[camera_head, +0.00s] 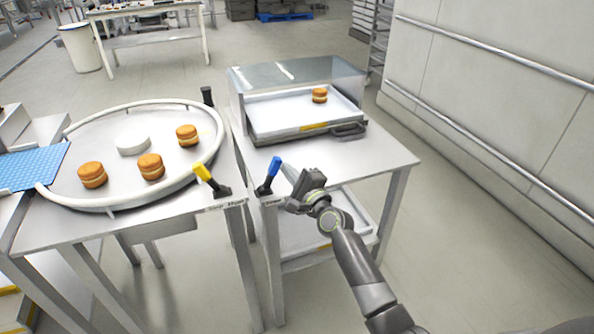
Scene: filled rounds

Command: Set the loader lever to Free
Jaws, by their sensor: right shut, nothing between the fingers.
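A blue-handled lever (270,174) stands at the front left corner of the right-hand steel table, its top leaning a little to the right. A small label (273,201) lies below it, too small to read. A yellow-handled lever (211,180) stands on the neighbouring table's front right corner, leaning left, with its own label. Which lever is called the loader is not readable here. My right gripper (289,174) is shut and empty, just right of the blue handle; whether it touches is hard to tell. My left gripper is not in view.
A round turntable (107,176) with a white rim carries several filled rounds (151,167) and a white disc (133,144). A clear-covered tray (290,119) with one round (319,95) sits behind the blue lever. A black-handled lever (207,97) stands farther back.

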